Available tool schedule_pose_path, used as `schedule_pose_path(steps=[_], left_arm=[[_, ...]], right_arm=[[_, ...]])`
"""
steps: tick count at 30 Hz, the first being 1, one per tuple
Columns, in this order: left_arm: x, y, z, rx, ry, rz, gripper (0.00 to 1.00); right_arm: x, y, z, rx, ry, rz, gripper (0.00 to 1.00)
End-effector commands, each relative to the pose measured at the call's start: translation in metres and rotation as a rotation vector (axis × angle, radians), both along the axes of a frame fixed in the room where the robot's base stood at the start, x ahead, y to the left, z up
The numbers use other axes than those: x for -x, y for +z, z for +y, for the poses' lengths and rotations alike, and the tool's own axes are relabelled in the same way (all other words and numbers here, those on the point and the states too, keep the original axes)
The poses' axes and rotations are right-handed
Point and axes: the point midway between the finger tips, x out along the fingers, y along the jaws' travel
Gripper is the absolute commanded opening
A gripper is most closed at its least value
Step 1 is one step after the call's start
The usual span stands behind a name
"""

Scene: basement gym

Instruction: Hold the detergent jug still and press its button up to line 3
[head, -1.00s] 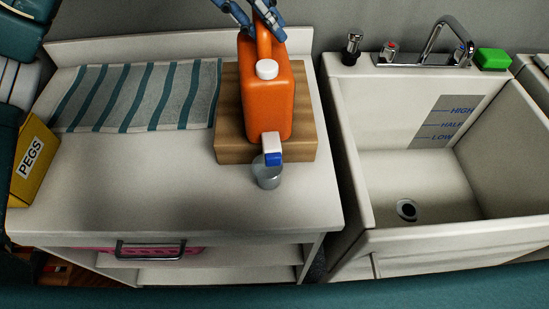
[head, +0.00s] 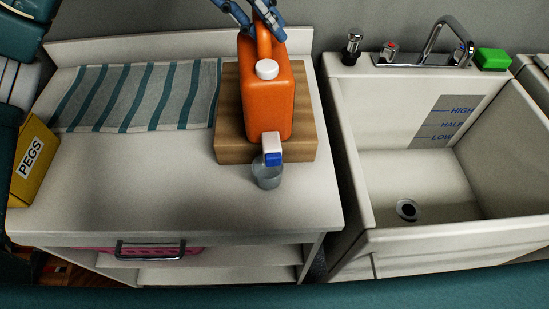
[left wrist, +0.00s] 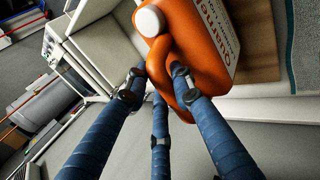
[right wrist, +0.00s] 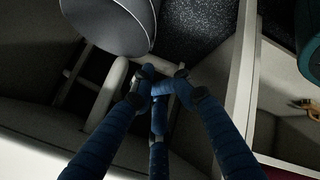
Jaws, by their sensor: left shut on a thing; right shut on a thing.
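A striped towel (head: 135,97) and a yellow PEGS box (head: 33,160) are left of the jug. A sink (head: 415,180) with a tap (head: 440,45) and green sponge (head: 493,59) is right. The front counter is clear. A grey rounded container (right wrist: 110,22) is near my right gripper.

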Motion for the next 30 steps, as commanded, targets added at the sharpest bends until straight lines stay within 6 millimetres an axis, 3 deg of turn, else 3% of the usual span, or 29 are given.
schedule_pose_path(steps=[1,8,14,21,30], left_arm=[[0.000,0.000,0.000,-0.002,-0.001,-0.001,0.00],[0.000,0.000,0.000,-0.001,-0.001,-0.001,0.00],[0.000,0.000,0.000,-0.001,-0.001,-0.001,0.00],[0.000,0.000,0.000,-0.001,-0.001,-0.001,0.00],[0.000,0.000,0.000,-0.001,0.000,-0.001,0.00]], right_arm=[[-0.001,0.000,0.026,-0.033,0.046,-0.006,0.00],[-0.007,0.016,0.139,-0.199,0.258,-0.050,0.00],[-0.014,0.050,0.232,-0.353,0.458,-0.117,0.00],[-0.019,0.119,0.329,-0.546,0.714,-0.236,0.00],[0.005,0.237,0.416,-0.802,1.039,-0.423,0.00]])
